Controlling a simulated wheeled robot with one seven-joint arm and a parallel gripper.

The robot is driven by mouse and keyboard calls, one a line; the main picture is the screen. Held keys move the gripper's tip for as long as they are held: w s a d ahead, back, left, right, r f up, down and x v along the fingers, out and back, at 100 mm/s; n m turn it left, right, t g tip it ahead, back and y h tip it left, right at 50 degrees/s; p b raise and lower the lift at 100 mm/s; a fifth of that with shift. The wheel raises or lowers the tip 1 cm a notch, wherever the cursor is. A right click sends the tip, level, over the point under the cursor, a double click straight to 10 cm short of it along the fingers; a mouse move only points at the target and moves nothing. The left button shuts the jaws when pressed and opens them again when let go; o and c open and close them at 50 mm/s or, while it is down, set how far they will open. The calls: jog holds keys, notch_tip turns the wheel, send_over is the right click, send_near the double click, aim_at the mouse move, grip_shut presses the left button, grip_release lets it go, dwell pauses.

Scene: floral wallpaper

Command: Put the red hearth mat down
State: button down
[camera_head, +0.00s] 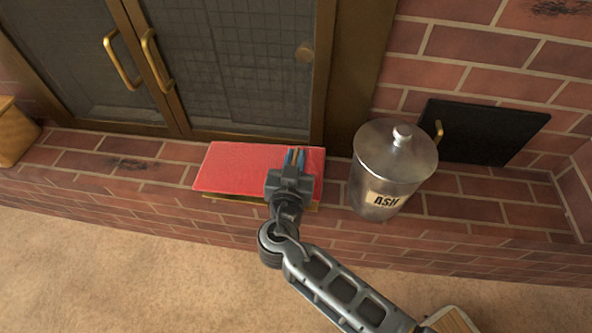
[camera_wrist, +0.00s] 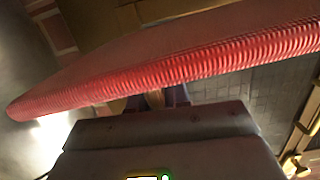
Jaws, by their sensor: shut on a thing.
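The red hearth mat (camera_head: 235,168) is a flat rectangle over the brick hearth ledge, in front of the glass fireplace doors. My gripper (camera_head: 294,157) is shut on the mat near its right end. In the wrist view the mat's ribbed red edge (camera_wrist: 180,68) crosses the frame, and my gripper (camera_wrist: 155,98) is mostly hidden behind it. I cannot tell whether the mat's underside touches anything. A thin brass-coloured strip (camera_head: 232,199) shows below its front edge; most of whatever it belongs to is hidden.
A metal ash can (camera_head: 385,165) labelled "ASH" stands on the ledge (camera_head: 470,207) just right of the mat. A black hatch (camera_head: 480,130) with a brass handle is behind it. Fireplace doors (camera_head: 225,70) with brass handles rise behind the mat. A wooden box (camera_head: 15,132) sits far left. The ledge between is clear.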

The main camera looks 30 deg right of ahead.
jog(key=shift+x, duration=1.05)
notch_tip(320, 180, down, 2)
jog(key=shift+a+f+b, duration=0.1)
jog(key=shift+b, duration=0.45)
jog(key=shift+f+b, duration=0.8)
jog(key=shift+f, duration=1.2)
jog(key=shift+w+f, duration=0.1)
jog(key=shift+f, duration=0.15)
jog(key=c, duration=1.1)
grip_release()
jog(key=p+v, duration=0.2)
jog(key=v, duration=1)
